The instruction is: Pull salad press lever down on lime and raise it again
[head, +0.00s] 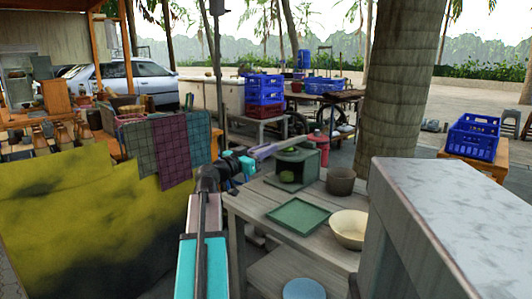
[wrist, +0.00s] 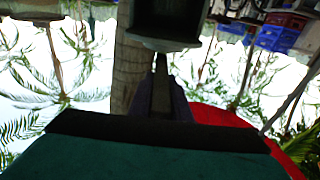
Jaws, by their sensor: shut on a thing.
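The salad press (head: 311,158) is a dark green box-like frame standing at the back of the grey wooden table. Its purple-grey lever (head: 268,149) sticks out to the left, close to level. A green roundish thing, seemingly the lime (head: 287,176), shows low in the press opening. My gripper (head: 247,163) is shut on the lever's outer end, left of the press. In the wrist view the lever (wrist: 178,103) runs from the dark jaws toward the press body (wrist: 165,30) at the top; the picture is upside down and the lime does not show there.
The grey wooden table (head: 262,202) also holds a green tray (head: 298,217), a brown pot (head: 341,181) and a cream bowl (head: 348,229). A red container (head: 318,141) stands behind the press. A large pale block (head: 455,215) fills the right front. Cloths (head: 172,150) hang at left.

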